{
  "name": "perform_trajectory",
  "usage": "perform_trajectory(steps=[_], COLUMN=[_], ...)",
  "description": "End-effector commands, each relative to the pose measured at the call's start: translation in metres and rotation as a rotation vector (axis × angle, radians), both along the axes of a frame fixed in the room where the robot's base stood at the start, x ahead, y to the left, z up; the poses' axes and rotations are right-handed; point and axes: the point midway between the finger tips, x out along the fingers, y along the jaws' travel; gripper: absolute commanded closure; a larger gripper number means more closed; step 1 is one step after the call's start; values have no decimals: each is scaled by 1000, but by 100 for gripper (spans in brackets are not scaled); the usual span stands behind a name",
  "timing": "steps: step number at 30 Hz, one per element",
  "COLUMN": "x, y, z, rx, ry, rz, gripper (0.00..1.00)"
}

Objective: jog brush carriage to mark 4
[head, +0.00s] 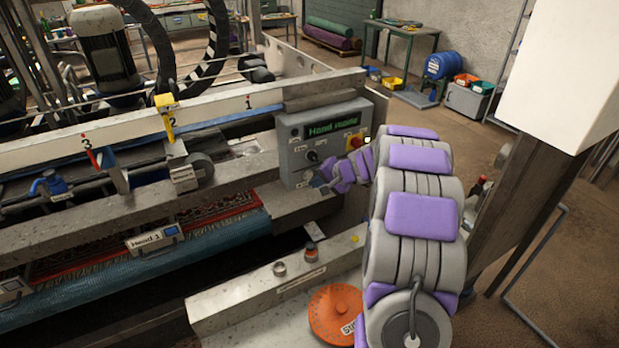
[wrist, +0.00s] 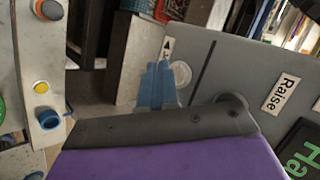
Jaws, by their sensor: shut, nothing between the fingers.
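The grey control panel (head: 318,150) carries a green-lit display (head: 332,127) reading "Hand mode". My gripper (head: 318,180) is at the panel's lower part; my purple-padded arm hides some of the panel. In the wrist view the blue fingertips (wrist: 156,85) are shut, close beside a pale round button (wrist: 180,73); I cannot tell whether they touch it. A label with an arrow (wrist: 168,47) is near this button. The white scale rail (head: 215,108) shows marks 1, 2 and 3. A yellow pointer (head: 165,112) stands at mark 2. I cannot clearly identify the brush carriage.
A front ledge (head: 290,275) holds small buttons, and an orange disc (head: 335,312) lies below it. A patterned rug (head: 195,210) lies in the machine. A blue barrel (head: 440,66) and a green table (head: 400,30) stand behind. Open floor lies to the right.

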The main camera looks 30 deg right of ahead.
Motion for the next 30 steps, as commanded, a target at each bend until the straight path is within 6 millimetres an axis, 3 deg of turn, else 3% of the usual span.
perform_trajectory(steps=[6,21,30], x=[-3,-45,-50], y=[0,3,3], z=[-1,-1,0], rx=[1,0,0], ry=[0,-1,0], rz=[-1,0,1], gripper=[100,100,100])
